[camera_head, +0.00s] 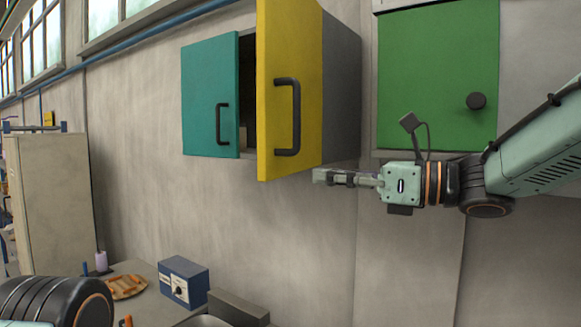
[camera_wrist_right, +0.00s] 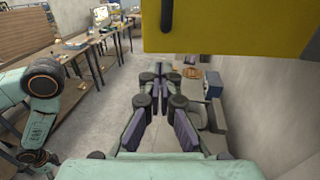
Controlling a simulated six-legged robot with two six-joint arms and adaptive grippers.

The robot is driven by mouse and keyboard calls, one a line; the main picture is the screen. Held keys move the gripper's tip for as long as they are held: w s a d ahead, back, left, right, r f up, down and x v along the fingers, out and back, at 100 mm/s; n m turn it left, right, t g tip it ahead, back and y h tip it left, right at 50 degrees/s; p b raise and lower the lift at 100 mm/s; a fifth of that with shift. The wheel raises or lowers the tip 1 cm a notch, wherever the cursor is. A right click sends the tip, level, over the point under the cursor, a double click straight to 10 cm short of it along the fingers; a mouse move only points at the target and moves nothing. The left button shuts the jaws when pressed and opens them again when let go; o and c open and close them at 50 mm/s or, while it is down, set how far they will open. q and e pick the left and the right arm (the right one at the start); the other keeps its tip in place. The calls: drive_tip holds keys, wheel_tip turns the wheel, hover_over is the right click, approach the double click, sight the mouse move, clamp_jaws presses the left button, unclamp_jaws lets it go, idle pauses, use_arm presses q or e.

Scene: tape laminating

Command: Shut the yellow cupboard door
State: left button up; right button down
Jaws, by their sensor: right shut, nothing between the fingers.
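The yellow cupboard door (camera_head: 306,60) stands open on the grey wall cupboard (camera_head: 341,95). Its left edge is swung out from the wall, and a strip of dark interior shows left of it. A black bar handle (camera_head: 288,116) is on its face. My right gripper (camera_head: 320,177) is shut and empty, pointing left, just below the door's lower right end. I see no clear contact. In the right wrist view the gripper fingers (camera_wrist_right: 160,93) are together, with the yellow door (camera_wrist_right: 240,25) across the top. My left gripper is out of view; only part of that arm shows.
A teal door (camera_head: 205,95) covers the cupboard's left part. A green door (camera_head: 435,80) with a round knob is at right. Below are a blue box (camera_head: 183,282) and an orange tray (camera_head: 126,287) on a bench. The wall under the cupboard is clear.

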sight(273, 172)
drive_tip(key=x, duration=0.2)
drive_tip(key=p+x, duration=0.1)
drive_tip(key=x, duration=0.1)
drive_tip(key=p+x, duration=0.1)
drive_tip(key=x, duration=0.1)
drive_tip(key=shift+s+a+r, duration=0.2)
drive_tip(key=shift+a+r, duration=0.05)
drive_tip(key=shift+a, duration=0.05)
drive_tip(key=shift+w+a+f, duration=0.2)
drive_tip(key=shift+w, duration=0.25)
drive_tip(key=shift+s, duration=0.1)
